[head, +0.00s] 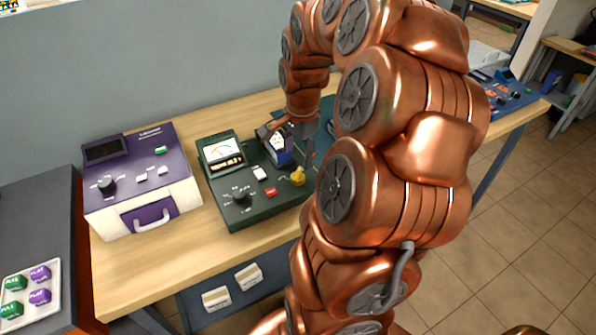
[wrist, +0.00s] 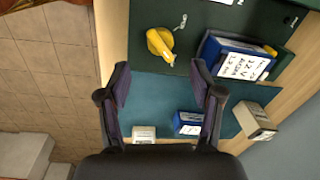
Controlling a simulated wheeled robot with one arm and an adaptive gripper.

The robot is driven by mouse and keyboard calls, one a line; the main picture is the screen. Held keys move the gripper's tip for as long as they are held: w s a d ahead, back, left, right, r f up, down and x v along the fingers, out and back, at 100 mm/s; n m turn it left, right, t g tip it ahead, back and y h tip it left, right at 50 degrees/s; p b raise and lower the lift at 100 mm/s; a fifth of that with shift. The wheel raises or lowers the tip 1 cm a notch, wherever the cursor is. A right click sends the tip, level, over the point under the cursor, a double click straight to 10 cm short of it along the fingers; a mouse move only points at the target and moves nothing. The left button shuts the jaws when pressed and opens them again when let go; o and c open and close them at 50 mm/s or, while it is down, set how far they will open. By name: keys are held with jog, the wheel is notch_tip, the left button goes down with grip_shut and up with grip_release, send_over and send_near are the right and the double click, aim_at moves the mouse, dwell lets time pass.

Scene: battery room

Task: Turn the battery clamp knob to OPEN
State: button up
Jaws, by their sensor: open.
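The yellow clamp knob (head: 298,176) sits on the front right of the dark green tester (head: 238,213). In the wrist view the knob (wrist: 158,43) has its pointed arm toward the lower right; a small white marking beside it is unreadable. A blue battery with a white label (wrist: 238,60) lies in the tester beside the knob; it also shows in the head view (head: 279,150). My gripper (wrist: 162,82) is open and empty, its fingers apart, with the knob just beyond the fingertips in the picture. In the head view my arm hides the tester's right side.
A purple and white device (head: 140,185) stands left of the tester on the wooden table (head: 130,270). Another small blue battery (wrist: 188,123) and pale boxes (wrist: 254,120) lie near the teal mat (wrist: 160,105). A tray (head: 55,300) of green and purple blocks is at lower left.

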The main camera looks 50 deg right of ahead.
aim_at(298, 173)
jog(key=shift+d+f, duration=0.15)
jog(key=shift+d, duration=0.1)
jog(key=shift+f, duration=0.3)
jog(key=shift+w+f+p, duration=0.15)
jog(key=shift+f+p, duration=0.45)
jog(key=shift+f, duration=1.15)
jog(key=shift+w+f+p, duration=0.1)
jog(key=shift+f+p, duration=0.5)
jog(key=shift+f, duration=1.1)
jog(key=c, duration=1.1)
